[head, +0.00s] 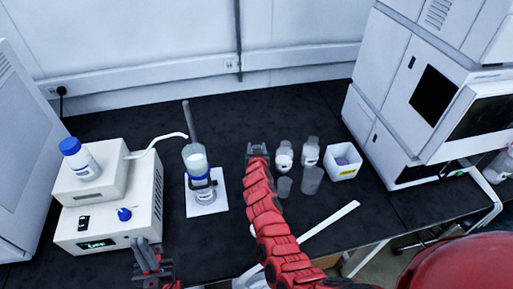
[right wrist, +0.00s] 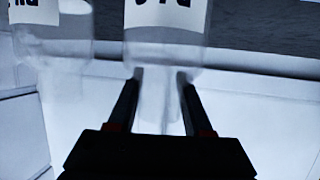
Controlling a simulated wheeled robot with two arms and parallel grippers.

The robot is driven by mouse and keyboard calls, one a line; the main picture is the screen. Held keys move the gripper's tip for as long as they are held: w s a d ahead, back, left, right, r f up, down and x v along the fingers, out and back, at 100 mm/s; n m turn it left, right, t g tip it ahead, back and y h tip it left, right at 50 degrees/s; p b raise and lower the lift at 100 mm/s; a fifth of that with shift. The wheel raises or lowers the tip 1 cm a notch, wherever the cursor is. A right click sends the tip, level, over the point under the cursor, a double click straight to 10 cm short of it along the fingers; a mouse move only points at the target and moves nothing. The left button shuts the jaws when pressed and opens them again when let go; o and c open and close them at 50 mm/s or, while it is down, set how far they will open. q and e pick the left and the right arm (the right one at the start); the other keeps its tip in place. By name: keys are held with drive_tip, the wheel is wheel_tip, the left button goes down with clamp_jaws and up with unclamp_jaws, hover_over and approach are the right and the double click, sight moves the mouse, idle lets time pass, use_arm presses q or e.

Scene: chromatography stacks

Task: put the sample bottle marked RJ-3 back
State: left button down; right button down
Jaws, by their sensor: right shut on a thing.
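My right gripper (head: 257,148) reaches over the black bench, just left of two small labelled bottles, the left one (head: 284,158) and the right one (head: 311,150). In the right wrist view, its fingers (right wrist: 160,80) are shut on a clear labelled bottle (right wrist: 165,50); the label is cut off by the frame and I cannot read it. A second labelled bottle (right wrist: 58,50) stands beside it in that view. In the head view the held bottle is hidden by the gripper or too small to tell. My left gripper (head: 148,258) is open and empty, low at the left.
A clamped glass bottle (head: 195,160) stands left on a white plate (head: 207,208). A blue-capped bottle (head: 82,163) sits on a white instrument (head: 135,200).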

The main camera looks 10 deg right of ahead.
drive_tip(key=shift+f, duration=0.15)
drive_tip(key=shift+c, duration=1.5)
unclamp_jaws()
